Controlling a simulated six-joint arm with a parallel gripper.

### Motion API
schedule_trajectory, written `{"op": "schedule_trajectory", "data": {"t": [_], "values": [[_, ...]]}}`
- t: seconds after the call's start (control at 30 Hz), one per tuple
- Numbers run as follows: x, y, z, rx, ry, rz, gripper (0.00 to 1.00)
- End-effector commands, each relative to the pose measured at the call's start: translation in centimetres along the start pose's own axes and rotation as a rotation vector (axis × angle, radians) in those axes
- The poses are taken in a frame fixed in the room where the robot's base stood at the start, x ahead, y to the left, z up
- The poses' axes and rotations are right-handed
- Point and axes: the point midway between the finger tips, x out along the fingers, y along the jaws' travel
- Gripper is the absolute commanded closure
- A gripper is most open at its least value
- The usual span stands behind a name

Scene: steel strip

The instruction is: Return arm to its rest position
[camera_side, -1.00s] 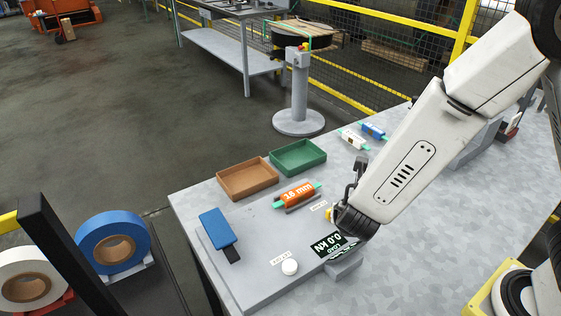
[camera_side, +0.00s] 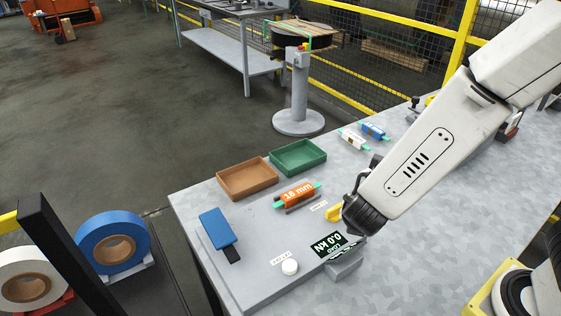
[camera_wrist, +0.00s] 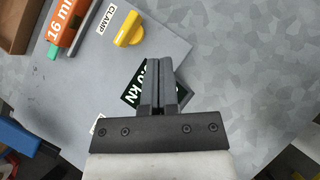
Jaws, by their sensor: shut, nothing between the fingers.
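My white arm reaches in from the right in the side view, its wrist over the right end of the grey fixture plate (camera_side: 262,259). In the wrist view my gripper (camera_wrist: 160,60) has its two dark fingers together, with nothing between them. It hangs above the plate near the load display (camera_wrist: 133,88), which reads 0.0 kN in the side view (camera_side: 338,245). In the side view the fingers are mostly hidden behind the wrist. A yellow clamp knob (camera_wrist: 129,29) stands just ahead of the fingertips, apart from them; it also shows in the side view (camera_side: 333,213).
An orange 16 mm roller (camera_side: 297,194) lies on the fixture. A blue-handled piece (camera_side: 216,225) and white button (camera_side: 289,267) are on the plate. Brown (camera_side: 247,178) and green (camera_side: 298,157) trays stand behind. White (camera_side: 353,140) and blue (camera_side: 374,131) rollers lie farther back.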

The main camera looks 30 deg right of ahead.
Motion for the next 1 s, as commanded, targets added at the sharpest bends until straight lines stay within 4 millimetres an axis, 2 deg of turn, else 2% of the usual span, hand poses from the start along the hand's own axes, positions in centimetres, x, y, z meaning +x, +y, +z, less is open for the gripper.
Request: {"op": "schedule_trajectory", "data": {"t": [0.3, 0.5, 0.73, 1.0], "values": [[0.5, -4.6, 0.9, 0.552, 0.170, -0.202, 1.00], [0.3, -6.6, 1.1, 0.969, 0.269, -0.328, 1.00], [-0.2, -7.7, 1.6, 1.464, 0.360, -0.453, 1.00], [-0.5, -8.1, 3.2, 2.001, 0.431, -0.556, 1.00]]}}
